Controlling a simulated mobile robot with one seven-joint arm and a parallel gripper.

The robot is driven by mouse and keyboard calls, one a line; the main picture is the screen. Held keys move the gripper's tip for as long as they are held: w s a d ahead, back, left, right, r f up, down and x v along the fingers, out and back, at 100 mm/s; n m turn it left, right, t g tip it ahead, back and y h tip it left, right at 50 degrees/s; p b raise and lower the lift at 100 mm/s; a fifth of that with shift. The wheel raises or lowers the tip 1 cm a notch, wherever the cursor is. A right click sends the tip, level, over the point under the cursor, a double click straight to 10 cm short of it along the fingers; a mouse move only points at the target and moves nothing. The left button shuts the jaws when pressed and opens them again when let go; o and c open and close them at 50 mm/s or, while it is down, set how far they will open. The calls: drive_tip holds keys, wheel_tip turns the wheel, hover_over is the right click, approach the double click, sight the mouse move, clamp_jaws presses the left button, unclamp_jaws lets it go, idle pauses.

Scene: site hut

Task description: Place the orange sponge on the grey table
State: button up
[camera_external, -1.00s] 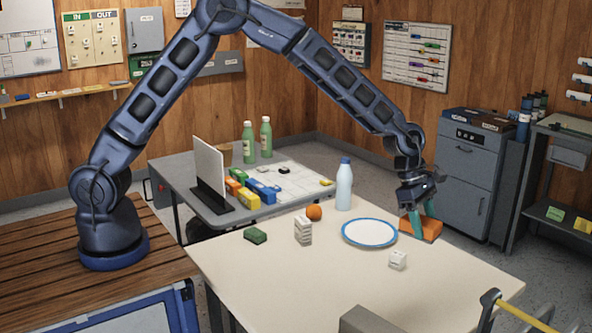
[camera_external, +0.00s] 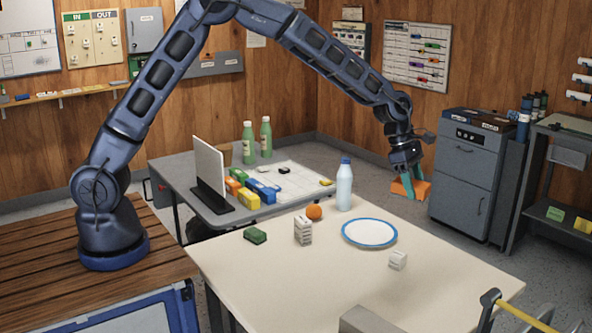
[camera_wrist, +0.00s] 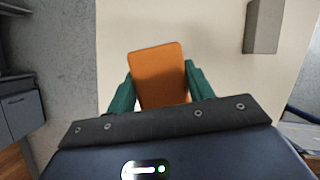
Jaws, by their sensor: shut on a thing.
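The orange sponge (camera_external: 416,188) is held in my gripper (camera_external: 408,187), above the far right edge of the cream table. In the wrist view the orange sponge (camera_wrist: 158,74) sits between the two green fingers of my gripper (camera_wrist: 160,88), which are shut on it. The grey table (camera_external: 172,172) stands at the back left, behind the cream table, with several things on it.
On the grey table stand green bottles (camera_external: 248,143), coloured boxes (camera_external: 248,195) and an upright white panel (camera_external: 208,168).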

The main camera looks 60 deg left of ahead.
drive_tip(key=w+a+n+t+y, duration=0.1)
drive_tip(key=w+a+n, duration=0.3)
drive_tip(key=a, duration=1.4)
drive_tip(key=w+a+n+t, duration=0.1)
drive_tip(key=w+a, duration=0.6)
drive_tip(key=a, duration=1.1)
drive_tip(key=s+a+n, duration=0.1)
drive_tip(key=a+n, duration=0.2)
drive_tip(key=a, duration=1.5)
drive_tip(key=n+t+y, duration=0.1)
drive_tip(key=n+y, duration=0.3)
drive_tip(key=n, duration=0.4)
hover_over(191, 176)
drive_tip(key=s, duration=0.2)
drive_tip(key=f, duration=2.5)
drive_tip(key=shift+w+d, duration=0.1)
drive_tip(key=shift+d, duration=0.1)
drive_tip(key=shift+f, duration=0.1)
